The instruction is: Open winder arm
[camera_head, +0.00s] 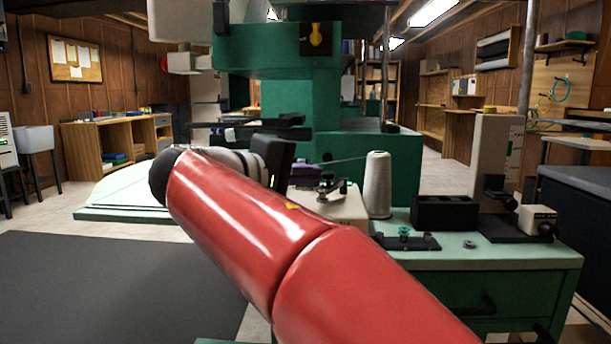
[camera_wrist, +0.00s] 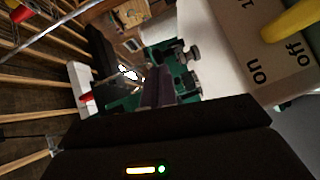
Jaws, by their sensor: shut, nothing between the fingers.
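A cream block (camera_wrist: 245,50) marked "on" and "off" fills the right side of the wrist view, with a yellow lever (camera_wrist: 291,35) across its corner. In the head view a cream unit (camera_head: 340,206) with a dark lever (camera_head: 338,189) stands on the green bench. I cannot tell for sure which lever is the winder arm. My gripper (camera_wrist: 160,90) is shut and empty, apart from the yellow lever. In the head view its dark body shows left of the cream unit, and my red arm hides part of the bench.
A white thread cone (camera_head: 377,185) stands right of the cream unit. A black box (camera_head: 444,213) and a black tray (camera_head: 407,242) are on the bench (camera_head: 470,262). The green machine (camera_head: 290,90) rises behind. A dark mat (camera_head: 100,285) lies on clear floor at left.

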